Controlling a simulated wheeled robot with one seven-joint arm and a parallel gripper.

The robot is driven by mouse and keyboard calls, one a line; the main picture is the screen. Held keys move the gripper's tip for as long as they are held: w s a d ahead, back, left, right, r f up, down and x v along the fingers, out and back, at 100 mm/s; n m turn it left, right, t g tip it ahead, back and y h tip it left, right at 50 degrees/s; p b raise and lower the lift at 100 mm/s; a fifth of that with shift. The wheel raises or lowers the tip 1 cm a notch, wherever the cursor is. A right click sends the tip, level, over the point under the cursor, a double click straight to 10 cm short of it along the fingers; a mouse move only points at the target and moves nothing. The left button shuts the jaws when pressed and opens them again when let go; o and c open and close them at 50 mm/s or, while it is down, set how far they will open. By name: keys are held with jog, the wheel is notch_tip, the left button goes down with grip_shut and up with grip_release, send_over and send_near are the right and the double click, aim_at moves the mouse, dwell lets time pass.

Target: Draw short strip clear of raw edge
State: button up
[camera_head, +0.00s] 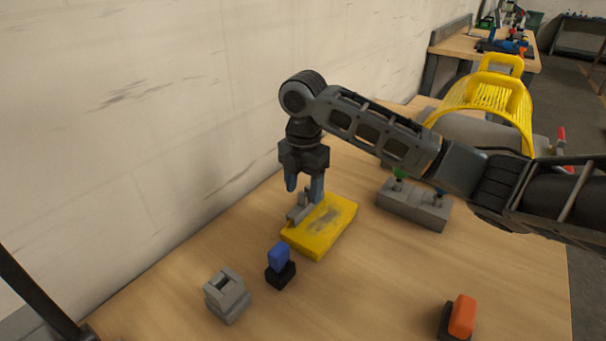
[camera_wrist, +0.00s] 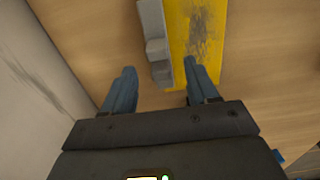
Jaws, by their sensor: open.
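A short grey strip (camera_head: 299,212) with a raised lug lies along the wall-side long edge of a flat yellow block (camera_head: 318,242). In the wrist view the strip (camera_wrist: 152,22) runs along the left edge of the yellow block (camera_wrist: 205,12), which has a dark scuffed patch on top. My gripper (camera_head: 304,186) is open above the strip, its blue fingers pointing down. In the wrist view the near end of the strip shows between the spread fingertips (camera_wrist: 159,68). I cannot tell whether a finger touches the strip or block.
A blue-topped black piece (camera_head: 279,262) and a grey notched block (camera_head: 227,295) stand nearby at the front. A grey block with green and blue knobs (camera_head: 412,205) is to the right. An orange-topped piece (camera_head: 461,316) is front right. The wall is close on the left.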

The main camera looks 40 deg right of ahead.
aim_at(304, 192)
jog(key=shift+f, duration=1.85)
grip_shut()
